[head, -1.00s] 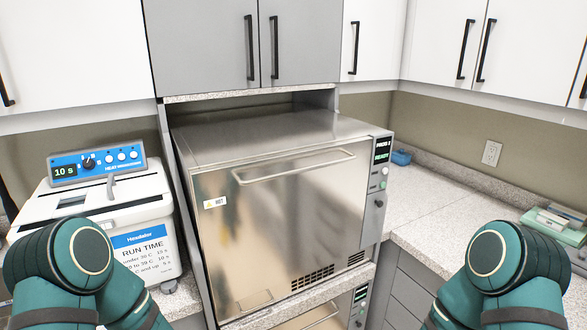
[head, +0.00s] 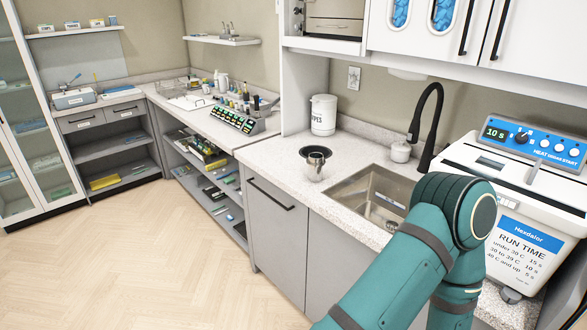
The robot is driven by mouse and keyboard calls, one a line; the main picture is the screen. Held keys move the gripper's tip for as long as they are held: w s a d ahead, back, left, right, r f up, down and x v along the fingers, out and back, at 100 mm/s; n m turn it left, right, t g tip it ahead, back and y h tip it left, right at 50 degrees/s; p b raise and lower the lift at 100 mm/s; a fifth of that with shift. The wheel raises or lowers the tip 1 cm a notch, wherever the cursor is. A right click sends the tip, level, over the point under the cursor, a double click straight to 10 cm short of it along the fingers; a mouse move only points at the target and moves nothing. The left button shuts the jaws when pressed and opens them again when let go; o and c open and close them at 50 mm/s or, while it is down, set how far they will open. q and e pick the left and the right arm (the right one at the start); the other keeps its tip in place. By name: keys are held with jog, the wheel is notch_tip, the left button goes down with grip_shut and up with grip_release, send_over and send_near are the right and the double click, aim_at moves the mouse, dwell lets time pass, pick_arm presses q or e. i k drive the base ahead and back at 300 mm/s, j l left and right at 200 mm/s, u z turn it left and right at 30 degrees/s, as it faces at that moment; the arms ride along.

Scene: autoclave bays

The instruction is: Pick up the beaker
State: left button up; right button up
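No other clear beaker shows, though several small items crowd the far counter. One of my teal arms is at the lower right, in front of the sink's near corner and the white machine. Neither of my grippers is in view.
A sink (head: 365,203) with a black faucet (head: 428,115) is right of the vessel. A white canister (head: 323,115) stands behind it. A white heat machine (head: 520,225) is at the right. The wooden floor (head: 150,260) is clear.

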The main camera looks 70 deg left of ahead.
aim_at(316, 163)
jog(key=u, duration=2.15)
jog(key=j+z, duration=0.1)
jog(key=z, duration=0.3)
jog(key=i+j+z, duration=0.1)
jog(key=z, duration=0.25)
jog(key=j+z, duration=0.15)
jog(key=z, duration=0.25)
jog(key=i+j+z, duration=0.1)
jog(key=z, duration=0.3)
jog(key=j+z, duration=0.3)
jog(key=j, duration=0.15)
jog(key=j+z, duration=0.3)
jog(key=j, duration=0.15)
jog(key=j+z, duration=0.1)
jog(key=j, duration=0.2)
jog(key=k+j+z, duration=0.1)
jog(key=j, duration=0.2)
jog(key=k+j+z, duration=0.1)
jog(key=j, duration=0.25)
jog(key=k+j, duration=0.1)
jog(key=j, duration=0.2)
jog(key=k+j, duration=0.1)
jog(key=j, duration=0.2)
jog(key=k+j, duration=0.1)
jog(key=j, duration=0.2)
